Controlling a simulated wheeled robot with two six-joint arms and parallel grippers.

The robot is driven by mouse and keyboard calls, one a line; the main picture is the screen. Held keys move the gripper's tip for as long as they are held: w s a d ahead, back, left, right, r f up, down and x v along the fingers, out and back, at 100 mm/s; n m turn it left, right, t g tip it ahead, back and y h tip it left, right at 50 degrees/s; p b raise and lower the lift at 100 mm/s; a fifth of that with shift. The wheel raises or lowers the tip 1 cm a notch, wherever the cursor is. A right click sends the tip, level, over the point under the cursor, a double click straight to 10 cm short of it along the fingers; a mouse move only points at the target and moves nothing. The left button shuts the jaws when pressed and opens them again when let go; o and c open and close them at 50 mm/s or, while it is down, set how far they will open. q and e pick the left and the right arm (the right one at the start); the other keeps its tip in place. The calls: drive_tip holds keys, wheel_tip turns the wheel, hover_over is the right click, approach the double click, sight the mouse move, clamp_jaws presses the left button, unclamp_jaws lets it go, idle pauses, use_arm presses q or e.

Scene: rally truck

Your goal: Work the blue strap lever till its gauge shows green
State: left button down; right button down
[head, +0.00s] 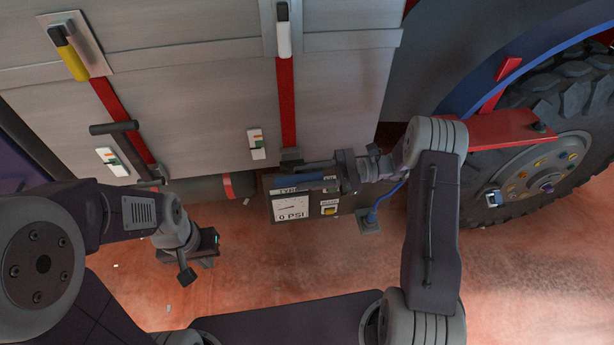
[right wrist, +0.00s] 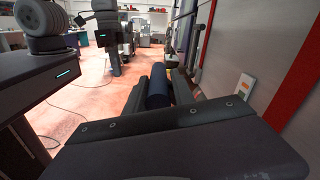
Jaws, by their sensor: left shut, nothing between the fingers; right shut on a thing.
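The blue strap lever (head: 318,164) sticks out at the foot of the right red strap (head: 287,100) on the grey truck side. My right gripper (head: 338,168) is shut on its blue handle. In the right wrist view the blue handle (right wrist: 158,86) lies between the fingers of my right gripper (right wrist: 160,98). The small white strap gauge (head: 257,143), with orange and green marks, sits left of that strap. It also shows in the right wrist view (right wrist: 243,88), but its reading is too small to tell. My left gripper (head: 190,268) is shut and empty, low over the floor.
A black lever (head: 120,140) and another gauge (head: 112,161) are by the left red strap. A tyre pressure box (head: 292,207) reading 0 PSI stands below the blue lever. A big wheel (head: 550,150) is at right. The reddish floor is mostly clear.

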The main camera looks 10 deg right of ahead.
drive_tip(key=shift+w+r, duration=0.1)
drive_tip(key=shift+r, duration=0.2)
drive_tip(key=shift+w+r+m+p, duration=0.3)
drive_tip(key=shift+r+p, duration=0.1)
drive_tip(key=shift+p, duration=0.2)
drive_tip(key=w+r+m+p, duration=0.3)
drive_tip(key=w+r+m, duration=0.3)
drive_tip(key=w, duration=0.5)
drive_tip(key=shift+r, duration=0.3)
drive_tip(key=c, duration=1.2)
unclamp_jaws()
drive_tip(key=shift+f, duration=0.1)
drive_tip(key=shift+o, duration=0.2)
drive_tip(key=shift+m, duration=0.3)
